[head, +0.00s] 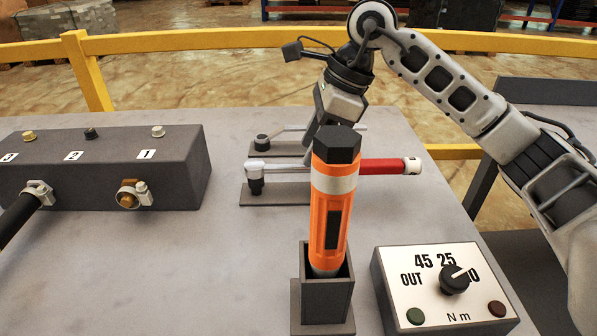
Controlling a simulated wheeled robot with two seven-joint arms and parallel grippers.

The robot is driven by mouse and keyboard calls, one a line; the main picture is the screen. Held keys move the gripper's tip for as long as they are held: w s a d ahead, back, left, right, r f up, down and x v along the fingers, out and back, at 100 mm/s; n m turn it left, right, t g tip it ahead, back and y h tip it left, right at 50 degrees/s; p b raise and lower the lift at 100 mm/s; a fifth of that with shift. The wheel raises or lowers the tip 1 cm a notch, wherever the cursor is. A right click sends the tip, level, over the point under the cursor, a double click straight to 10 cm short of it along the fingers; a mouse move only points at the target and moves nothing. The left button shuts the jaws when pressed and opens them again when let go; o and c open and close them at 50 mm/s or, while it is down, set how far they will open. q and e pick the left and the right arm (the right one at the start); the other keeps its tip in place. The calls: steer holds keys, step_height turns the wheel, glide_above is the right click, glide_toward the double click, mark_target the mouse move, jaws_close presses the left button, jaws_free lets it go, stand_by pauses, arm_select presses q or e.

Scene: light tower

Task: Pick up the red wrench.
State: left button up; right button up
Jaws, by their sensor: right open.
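The red wrench (385,166) lies across the middle of the table, its red handle pointing right. Its silver ratchet head (256,168) rests on a dark low stand at the left. The orange upright tool (331,215) hides part of the shaft. My right gripper (311,150) points down around the shaft's middle, left of the red handle. It is open, but its fingertips are partly hidden behind the orange tool, so I cannot tell whether they touch the wrench. My left gripper is out of view.
A second wrench (263,142) lies behind on its own stand. The orange tool stands in a dark square holder (326,299). A dial box (443,291) is front right, and a grey numbered box (100,170) with fittings is left. A yellow rail (200,43) runs behind.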

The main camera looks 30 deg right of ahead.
mark_target(300, 164)
steer(key=shift+w+x, duration=0.15)
steer(key=shift+x, duration=1.4)
steer(key=shift+w+x, duration=0.2)
steer(key=shift+x, duration=1.35)
steer(key=shift+d+r, duration=0.15)
jaws_close()
